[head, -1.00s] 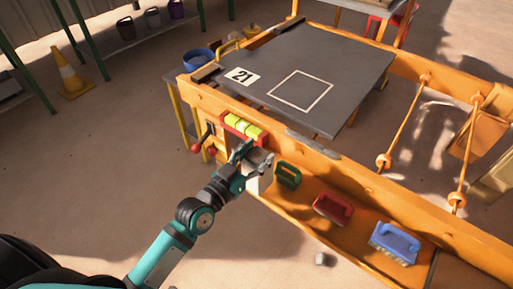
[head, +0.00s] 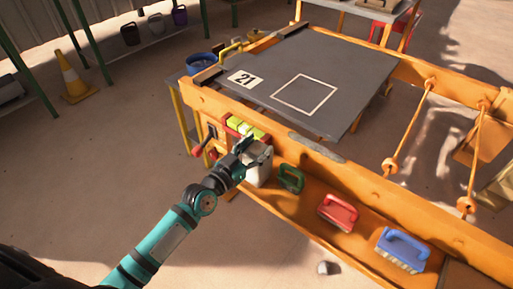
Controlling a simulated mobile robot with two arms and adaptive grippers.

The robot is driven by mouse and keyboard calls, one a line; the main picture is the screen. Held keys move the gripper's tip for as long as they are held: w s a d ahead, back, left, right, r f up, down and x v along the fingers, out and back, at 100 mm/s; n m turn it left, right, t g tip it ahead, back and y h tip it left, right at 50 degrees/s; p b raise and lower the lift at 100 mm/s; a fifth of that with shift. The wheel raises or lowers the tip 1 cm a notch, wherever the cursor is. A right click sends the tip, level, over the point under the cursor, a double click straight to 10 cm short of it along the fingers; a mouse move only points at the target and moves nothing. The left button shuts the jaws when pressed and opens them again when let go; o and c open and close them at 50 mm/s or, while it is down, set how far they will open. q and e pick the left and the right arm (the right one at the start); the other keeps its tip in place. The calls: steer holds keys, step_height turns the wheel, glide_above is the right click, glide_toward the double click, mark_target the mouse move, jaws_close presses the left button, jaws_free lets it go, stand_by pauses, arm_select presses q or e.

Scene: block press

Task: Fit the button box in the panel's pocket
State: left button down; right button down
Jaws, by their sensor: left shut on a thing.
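My left gripper (head: 254,156) is at the front side of the orange machine, just below the row of yellow-green blocks. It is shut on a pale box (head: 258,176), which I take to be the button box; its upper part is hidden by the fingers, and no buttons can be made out. The panel (head: 211,143) with a red-knobbed lever is on the machine's front, left of the gripper. The pocket cannot be made out; the gripper and box cover part of that area. Whether the box touches the panel cannot be told. My right gripper is out of view.
Yellow-green blocks (head: 242,127) sit in a red holder above the gripper. Green (head: 291,178), red (head: 338,212) and blue (head: 402,248) brushes stand on the orange ledge to the right. A grey slab marked 21 (head: 325,75) lies on top. A small stone (head: 328,268) is on the floor.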

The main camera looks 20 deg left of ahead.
arm_select(q)
steer(key=c, duration=1)
jaws_free()
steer(key=shift+f, duration=0.15)
steer(key=o, duration=0.5)
